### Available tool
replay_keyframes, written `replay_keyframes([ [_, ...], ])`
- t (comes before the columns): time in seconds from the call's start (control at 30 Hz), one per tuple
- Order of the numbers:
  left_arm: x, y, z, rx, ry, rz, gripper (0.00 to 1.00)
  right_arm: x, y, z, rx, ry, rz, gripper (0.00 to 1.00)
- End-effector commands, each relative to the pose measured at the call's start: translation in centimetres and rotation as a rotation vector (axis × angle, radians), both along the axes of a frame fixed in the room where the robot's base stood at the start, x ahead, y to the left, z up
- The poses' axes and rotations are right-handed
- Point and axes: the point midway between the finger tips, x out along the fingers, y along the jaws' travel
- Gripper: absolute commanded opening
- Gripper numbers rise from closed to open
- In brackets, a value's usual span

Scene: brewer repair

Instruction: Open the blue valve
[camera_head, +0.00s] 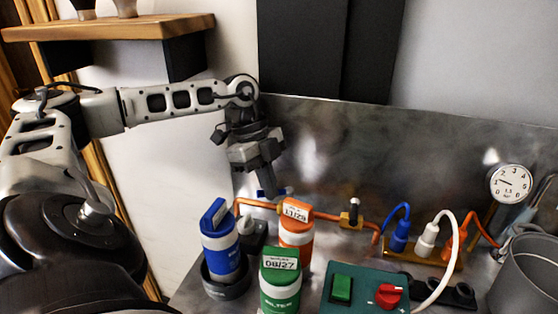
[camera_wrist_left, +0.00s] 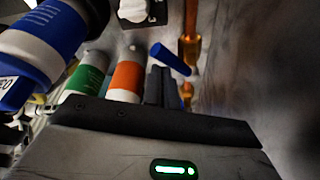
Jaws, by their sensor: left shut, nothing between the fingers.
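The blue valve handle (camera_head: 287,191) shows only in small part beside my left fingertips in the head view, above the copper pipe (camera_head: 255,203) along the metal back panel. In the left wrist view the blue handle (camera_wrist_left: 170,58) is a short bar sticking out at a slant from the copper pipe (camera_wrist_left: 189,50). My left gripper (camera_head: 269,190) points down at the handle, its fingers shut and empty. In the wrist view its fingertips (camera_wrist_left: 158,72) lie close beside the handle; I cannot tell whether they touch. My right gripper is out of view.
Blue (camera_head: 220,240), orange (camera_head: 296,240) and green (camera_head: 280,285) canisters stand below the pipe. A green control box (camera_head: 365,290) with a red knob, coloured plugs (camera_head: 427,240), a gauge (camera_head: 511,184) and a grey pot (camera_head: 525,275) are further right. A wooden shelf (camera_head: 110,27) hangs upper left.

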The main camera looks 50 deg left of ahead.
Motion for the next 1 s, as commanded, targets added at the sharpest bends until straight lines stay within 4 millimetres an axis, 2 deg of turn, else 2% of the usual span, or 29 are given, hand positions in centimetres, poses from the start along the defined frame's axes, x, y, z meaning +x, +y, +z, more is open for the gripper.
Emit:
replay_keyframes([
  [0.83,0.1,0.5,0.1,0.000,-0.001,0.000,0.00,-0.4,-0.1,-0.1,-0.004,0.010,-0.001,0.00],
  [1.0,0.1,0.5,1.3,0.001,-0.004,0.000,0.00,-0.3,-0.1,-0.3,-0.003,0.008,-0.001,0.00],
])
